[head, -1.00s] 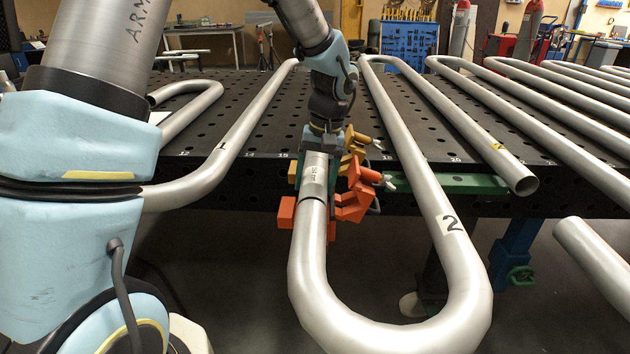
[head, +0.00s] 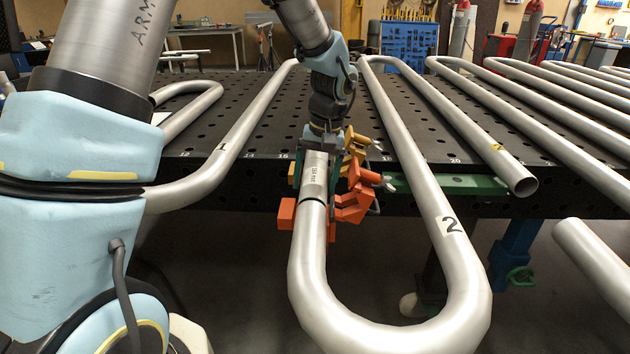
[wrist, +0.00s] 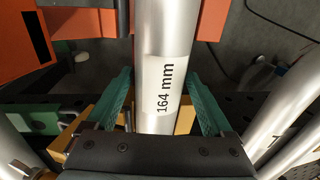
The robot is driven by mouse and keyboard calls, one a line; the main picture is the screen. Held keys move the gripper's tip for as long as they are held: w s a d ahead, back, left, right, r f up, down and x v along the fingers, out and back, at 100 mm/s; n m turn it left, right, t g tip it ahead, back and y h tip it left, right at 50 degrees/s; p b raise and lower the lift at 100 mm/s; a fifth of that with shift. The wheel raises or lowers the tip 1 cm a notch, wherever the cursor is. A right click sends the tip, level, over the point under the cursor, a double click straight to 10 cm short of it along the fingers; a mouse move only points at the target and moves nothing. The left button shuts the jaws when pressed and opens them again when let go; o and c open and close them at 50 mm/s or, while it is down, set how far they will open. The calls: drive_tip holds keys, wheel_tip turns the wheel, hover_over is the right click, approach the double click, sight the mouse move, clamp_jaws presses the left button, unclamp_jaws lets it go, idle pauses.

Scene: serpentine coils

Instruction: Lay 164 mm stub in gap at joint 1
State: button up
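The stub (head: 314,172) is a short grey pipe with a white "164 mm" label. It also shows in the wrist view (wrist: 163,65). Its near end meets the pipe end of coil 2 (head: 450,260), with a thin dark seam between them. In the head view my gripper (head: 322,160) is above the stub. The stub's far end is hidden by my gripper. Orange clamp blocks (head: 355,198) stand beside the seam, and yellow ones (head: 354,145) lie behind.
Coil 1 (head: 230,150) lies to the left of the stub on the black perforated table (head: 270,110). Another open pipe end (head: 515,178) and a loose-looking end (head: 580,240) lie to the right. The clamps crowd the right side of my gripper.

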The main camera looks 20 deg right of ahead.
sight(322, 177)
drive_tip(key=shift+o, duration=0.9)
drive_tip(key=r, duration=0.3)
drive_tip(key=d+r+b, duration=0.1)
drive_tip(key=r, duration=0.6)
drive_tip(key=shift+s+d+r, duration=0.2)
drive_tip(key=shift+s+r, duration=0.15)
drive_tip(key=w+a+f+n+h, duration=0.1)
drive_tip(key=w+a+f, duration=0.15)
drive_tip(key=a, duration=1.25)
drive_tip(key=s+a+f+n, duration=0.1)
drive_tip(key=s+a+f, duration=0.1)
drive_tip(key=a, duration=0.6)
drive_tip(key=s+a+f+n, duration=0.1)
drive_tip(key=s+a+f, duration=0.2)
drive_tip(key=a, duration=0.6)
drive_tip(key=shift+s+n+t+h, duration=0.4)
drive_tip(key=shift+s, duration=0.3)
drive_tip(key=shift+c, duration=0.2)
